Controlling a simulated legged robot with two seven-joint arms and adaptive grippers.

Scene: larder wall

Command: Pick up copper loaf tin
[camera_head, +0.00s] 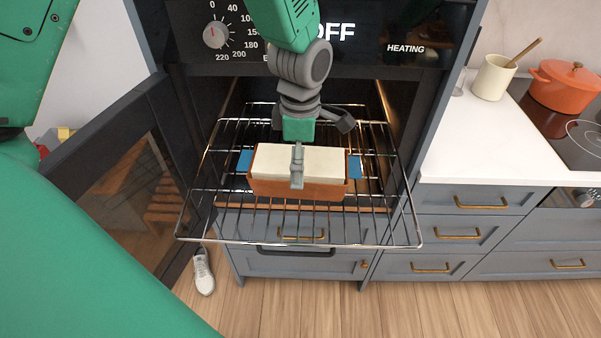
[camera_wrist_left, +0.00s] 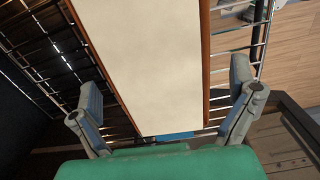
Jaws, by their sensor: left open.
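The copper loaf tin (camera_head: 297,189) sits on the pulled-out wire oven rack (camera_head: 298,232). It is filled with a pale block, and a blue piece shows at each end. My left gripper (camera_head: 314,146) is open above the tin's middle, with one finger reaching down over its near side. In the left wrist view, the tin (camera_wrist_left: 205,62) lies between the spread fingers of my left gripper (camera_wrist_left: 166,82), with a gap to each finger. Whether a finger touches the tin is unclear in the head view. My right gripper is not in view.
The open oven door (camera_head: 120,150) stands at the left, and the oven control panel is above. A white counter (camera_head: 490,140) at the right holds a cream pot (camera_head: 493,78) and an orange pot (camera_head: 563,90). A white shoe (camera_head: 203,272) is on the floor.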

